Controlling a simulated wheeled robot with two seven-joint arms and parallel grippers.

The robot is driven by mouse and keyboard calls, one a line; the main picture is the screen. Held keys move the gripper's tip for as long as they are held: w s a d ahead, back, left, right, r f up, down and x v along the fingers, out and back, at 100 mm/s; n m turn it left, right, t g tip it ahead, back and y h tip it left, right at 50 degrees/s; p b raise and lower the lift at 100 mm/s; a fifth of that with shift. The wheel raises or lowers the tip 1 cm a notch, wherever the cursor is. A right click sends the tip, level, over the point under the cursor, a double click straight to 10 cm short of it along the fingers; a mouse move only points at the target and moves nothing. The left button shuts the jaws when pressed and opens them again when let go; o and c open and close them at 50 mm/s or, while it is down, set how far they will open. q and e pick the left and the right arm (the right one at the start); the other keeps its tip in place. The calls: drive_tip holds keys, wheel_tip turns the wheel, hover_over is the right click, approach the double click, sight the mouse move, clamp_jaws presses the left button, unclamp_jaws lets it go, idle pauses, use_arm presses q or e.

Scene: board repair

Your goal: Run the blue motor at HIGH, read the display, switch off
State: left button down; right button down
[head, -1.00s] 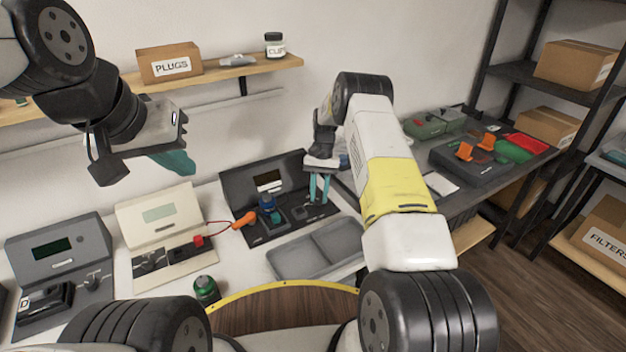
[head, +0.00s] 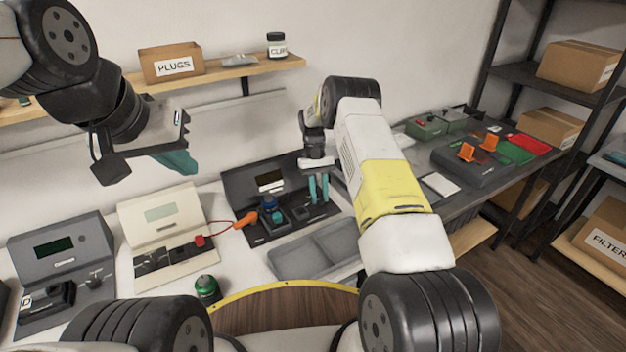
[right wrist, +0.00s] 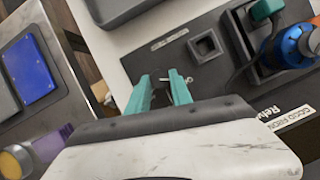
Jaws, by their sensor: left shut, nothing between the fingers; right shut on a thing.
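The blue motor (head: 269,203) sits upright in a holder on the dark test station (head: 258,236); it also shows at the upper right of the right wrist view (right wrist: 292,45). The station's raised back panel holds a small display (head: 270,181), pale in part, too small to read. My right gripper (head: 318,188) points down at the station's right part. In the right wrist view its teal fingers (right wrist: 160,88) are shut on a small metal switch lever (right wrist: 162,78). The lever's setting cannot be told. My left gripper (head: 180,163) is shut and empty, raised before the wall at left.
A cream station (head: 160,214) with a red button and a grey station (head: 62,247) stand to the left.

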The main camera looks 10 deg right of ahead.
drive_tip(key=c, duration=1.1)
unclamp_jaws()
drive_tip(key=shift+c, duration=0.2)
drive_tip(key=v, duration=0.7)
drive_tip(key=shift+w+r, duration=0.2)
drive_tip(key=shift+r, duration=0.15)
